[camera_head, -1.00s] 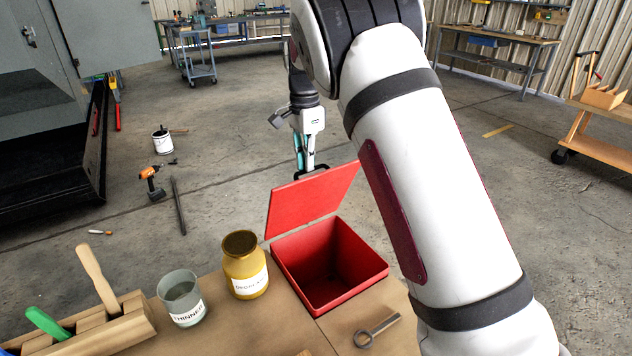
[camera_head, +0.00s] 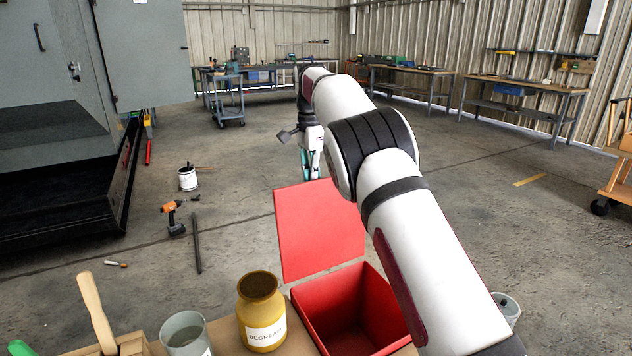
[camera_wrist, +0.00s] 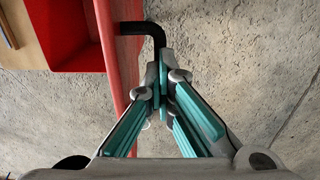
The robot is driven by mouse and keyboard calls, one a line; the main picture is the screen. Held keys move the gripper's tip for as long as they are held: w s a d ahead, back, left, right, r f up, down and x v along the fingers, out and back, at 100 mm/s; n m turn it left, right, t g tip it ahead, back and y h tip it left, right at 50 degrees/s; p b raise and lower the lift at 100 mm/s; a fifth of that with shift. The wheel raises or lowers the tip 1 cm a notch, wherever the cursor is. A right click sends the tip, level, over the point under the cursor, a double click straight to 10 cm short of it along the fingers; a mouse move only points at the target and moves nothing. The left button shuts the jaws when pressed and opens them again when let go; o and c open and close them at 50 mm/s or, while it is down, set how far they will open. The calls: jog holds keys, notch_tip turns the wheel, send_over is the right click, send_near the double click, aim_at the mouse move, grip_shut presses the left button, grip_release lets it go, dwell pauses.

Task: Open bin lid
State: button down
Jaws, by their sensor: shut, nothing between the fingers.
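The red bin (camera_head: 350,312) stands on the bench in the lower middle of the head view, and its inside shows. Its red lid (camera_head: 318,228) is raised and tilted back away from the opening. My gripper (camera_head: 312,170) is behind the lid's far upper edge, its tips partly hidden there. In the wrist view my gripper (camera_wrist: 163,82) has its teal fingers shut together, with nothing seen between them. The black lid handle (camera_wrist: 145,29) bends down at the fingertips; I cannot tell whether it touches them. The lid (camera_wrist: 117,60) shows edge-on beside the fingers.
An orange drill (camera_head: 172,216) and a white can (camera_head: 187,178) are on the floor. Open floor lies behind the bin.

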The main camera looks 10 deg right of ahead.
jog(key=shift+s+f+g, duration=0.1)
jog(key=shift+f+g, duration=0.2)
jog(key=shift+f, duration=1)
jog(key=c, duration=1.7)
grip_release()
jog(key=shift+f, duration=0.1)
jog(key=shift+r, duration=0.3)
